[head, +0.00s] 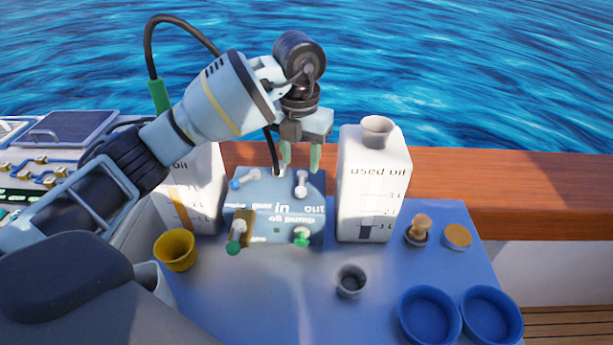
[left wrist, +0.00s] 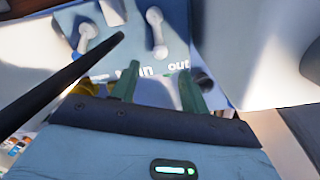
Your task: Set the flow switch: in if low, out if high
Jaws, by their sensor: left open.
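The oil pump (head: 274,216) is a blue-grey box on the blue table, with the words "in" and "out" on it. A pale lever (head: 301,184) stands at its upper right, near "out", and another pale lever (head: 243,178) at its upper left. Two green-tipped levers sit on its front; the right one (head: 301,238) is below "out". Which lever is the flow switch I cannot tell for certain. My left gripper (head: 300,160) is open and empty just above the upper right lever, apart from it. In the left wrist view, its green fingers (left wrist: 158,88) flank the "in" lettering. My right gripper is not visible.
The used oil container (head: 375,185) stands right of the pump, with a dark strip low on its scale. An oil container (head: 203,190) stands left, partly behind my arm. A yellow cup (head: 175,250), a grey cup (head: 351,281) and blue bowls (head: 429,315) stand in front.

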